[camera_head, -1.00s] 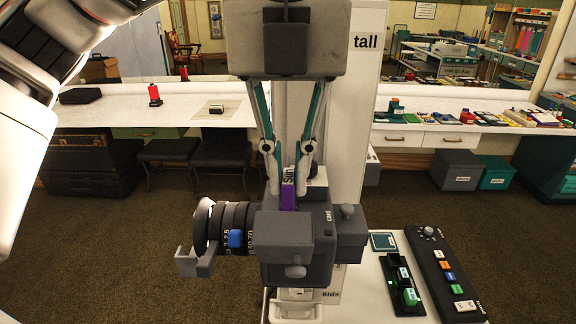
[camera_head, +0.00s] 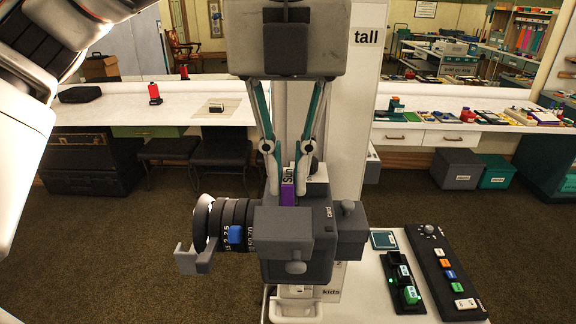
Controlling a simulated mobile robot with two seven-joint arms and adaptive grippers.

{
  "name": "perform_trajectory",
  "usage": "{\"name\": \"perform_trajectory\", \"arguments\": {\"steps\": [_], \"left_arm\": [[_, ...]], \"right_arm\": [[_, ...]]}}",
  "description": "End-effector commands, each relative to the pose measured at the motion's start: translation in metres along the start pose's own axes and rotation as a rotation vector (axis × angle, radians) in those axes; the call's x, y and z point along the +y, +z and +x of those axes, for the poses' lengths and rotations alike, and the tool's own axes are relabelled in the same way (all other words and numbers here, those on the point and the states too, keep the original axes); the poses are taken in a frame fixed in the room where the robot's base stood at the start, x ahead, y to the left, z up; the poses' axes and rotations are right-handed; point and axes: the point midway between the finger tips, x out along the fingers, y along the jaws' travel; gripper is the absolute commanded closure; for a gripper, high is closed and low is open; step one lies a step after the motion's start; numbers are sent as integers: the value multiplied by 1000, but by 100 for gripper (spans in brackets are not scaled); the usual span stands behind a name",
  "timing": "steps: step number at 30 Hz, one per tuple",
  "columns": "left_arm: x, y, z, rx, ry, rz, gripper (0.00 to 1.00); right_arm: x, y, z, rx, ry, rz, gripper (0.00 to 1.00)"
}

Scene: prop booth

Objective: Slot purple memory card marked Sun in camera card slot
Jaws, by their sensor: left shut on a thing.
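The purple memory card (camera_head: 287,192) has a white label whose letters, partly covered, look like "Sun". My left gripper (camera_head: 288,186) comes down from above and is shut on the card, holding it upright. The dark grey camera (camera_head: 297,259) is directly below and in front, with its ringed lens (camera_head: 224,228) towards the left and the word "card" on its right part. The card's lower end is hidden behind the camera's front block, so I cannot tell whether it touches or enters the slot. The slot opening is hidden too. My right gripper is not in view.
A tall white panel (camera_head: 366,110) marked "tall" stands close behind the gripper. At right, a white table (camera_head: 373,290) holds a black tray (camera_head: 397,270) with green items and a dark button panel (camera_head: 443,265). Open carpet lies to the left.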

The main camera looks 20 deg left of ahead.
Motion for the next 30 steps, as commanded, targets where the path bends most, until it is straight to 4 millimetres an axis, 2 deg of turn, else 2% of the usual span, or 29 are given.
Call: {"name": "perform_trajectory", "arguments": {"steps": [18, 30], "left_arm": [[0, 0, 15, -1, -1, 0, 100], [0, 0, 16, 0, -1, 0, 100]], "right_arm": [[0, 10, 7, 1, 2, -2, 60], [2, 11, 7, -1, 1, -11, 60]]}}
